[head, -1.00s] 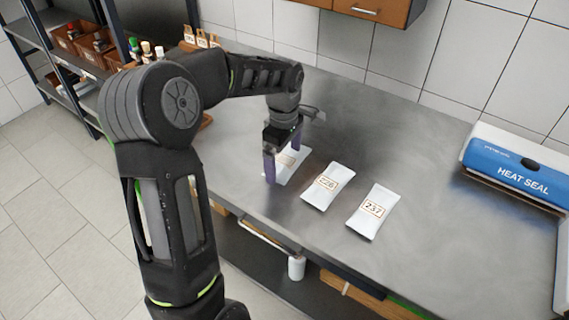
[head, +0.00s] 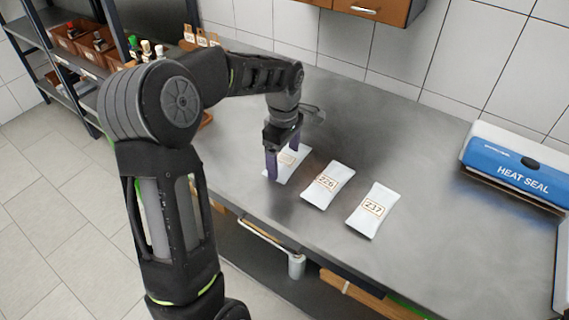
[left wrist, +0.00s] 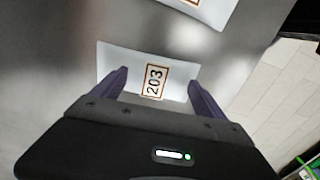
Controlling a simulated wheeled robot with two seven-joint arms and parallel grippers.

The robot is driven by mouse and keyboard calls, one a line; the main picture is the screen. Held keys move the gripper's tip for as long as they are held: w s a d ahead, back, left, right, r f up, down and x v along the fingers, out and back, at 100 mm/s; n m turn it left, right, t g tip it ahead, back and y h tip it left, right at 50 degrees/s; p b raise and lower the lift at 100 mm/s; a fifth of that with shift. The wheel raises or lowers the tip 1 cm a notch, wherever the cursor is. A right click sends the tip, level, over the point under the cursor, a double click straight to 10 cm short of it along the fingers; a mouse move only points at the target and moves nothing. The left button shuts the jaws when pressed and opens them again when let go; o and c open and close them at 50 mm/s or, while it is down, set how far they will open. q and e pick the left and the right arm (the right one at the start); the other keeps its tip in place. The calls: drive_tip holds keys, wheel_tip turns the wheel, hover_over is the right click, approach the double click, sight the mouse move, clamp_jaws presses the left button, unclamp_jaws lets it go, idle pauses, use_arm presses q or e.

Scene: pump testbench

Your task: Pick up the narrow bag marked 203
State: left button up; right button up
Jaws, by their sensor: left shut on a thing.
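The narrow white bag marked 203 (left wrist: 136,62) lies in the left wrist view with its orange-framed label facing up. It also shows in the head view (head: 291,164), leftmost in a row of bags on the metal bench, its label partly hidden. My left gripper (head: 283,160) points down over it. In the left wrist view the purple fingers (left wrist: 158,84) stand on either side of the label, and the gripper is shut on the bag. The bag looks still at bench level. My right gripper is not in view.
Bags marked 226 (head: 328,186) and 237 (head: 374,211) lie to the right on the bench (head: 420,150). A blue heat sealer (head: 515,170) stands at the far right. Shelves with brown bins (head: 88,45) are at the upper left. The bench behind the bags is clear.

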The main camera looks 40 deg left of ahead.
sight(284, 162)
use_arm(q)
drive_tip(key=c, duration=0.6)
drive_tip(key=shift+c, duration=0.2)
wheel_tip(284, 162, up, 10)
idle(0.8)
